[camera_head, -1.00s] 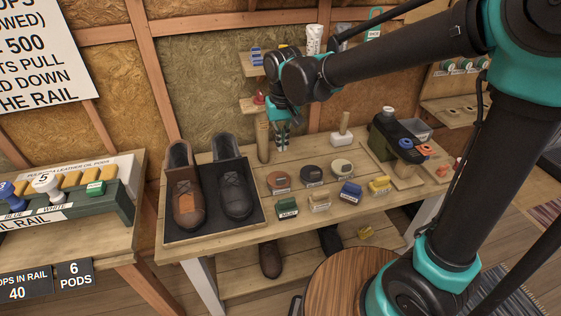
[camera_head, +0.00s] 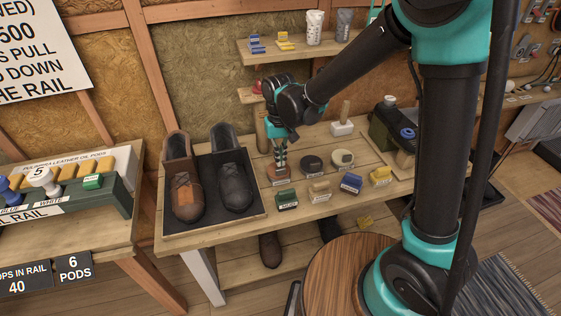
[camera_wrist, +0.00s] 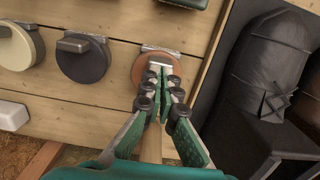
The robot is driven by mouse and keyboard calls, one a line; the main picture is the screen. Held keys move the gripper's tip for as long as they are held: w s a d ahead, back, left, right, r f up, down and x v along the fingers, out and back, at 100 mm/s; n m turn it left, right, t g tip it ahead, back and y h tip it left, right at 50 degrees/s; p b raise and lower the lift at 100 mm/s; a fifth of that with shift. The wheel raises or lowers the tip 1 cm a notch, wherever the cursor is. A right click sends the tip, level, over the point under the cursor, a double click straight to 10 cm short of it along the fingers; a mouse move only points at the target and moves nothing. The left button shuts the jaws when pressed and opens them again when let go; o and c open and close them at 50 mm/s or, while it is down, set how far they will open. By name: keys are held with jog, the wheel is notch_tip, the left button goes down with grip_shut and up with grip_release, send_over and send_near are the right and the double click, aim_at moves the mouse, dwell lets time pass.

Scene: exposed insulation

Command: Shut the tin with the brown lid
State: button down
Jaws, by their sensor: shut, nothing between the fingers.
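The brown-lidded tin (camera_head: 278,181) stands on the wooden bench, just right of the shoe tray. It also shows in the wrist view (camera_wrist: 139,64) as a round brown disc, partly hidden by my fingers. My gripper (camera_head: 280,163) points down over this tin, its fingers together and empty; in the wrist view the fingertips (camera_wrist: 162,76) overlap the disc. I cannot tell whether they touch it, or whether the lid is fully down. A dark tin (camera_head: 312,164) and a cream-topped tin (camera_head: 342,158) stand in a row to its right.
A tray (camera_head: 215,232) with a brown shoe (camera_head: 185,190) and a black shoe (camera_head: 233,185) lies left of the tin. Green (camera_head: 286,198), tan (camera_head: 319,191), blue (camera_head: 351,183) and yellow (camera_head: 381,176) blocks stand in front. A wooden post (camera_head: 262,135) rises behind my gripper.

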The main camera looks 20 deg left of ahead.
jog(key=shift+f, duration=0.7)
jog(key=shift+s+d+f, duration=0.15)
jog(key=shift+s+f, duration=0.05)
jog(key=shift+f, duration=0.2)
jog(key=shift+r, duration=0.15)
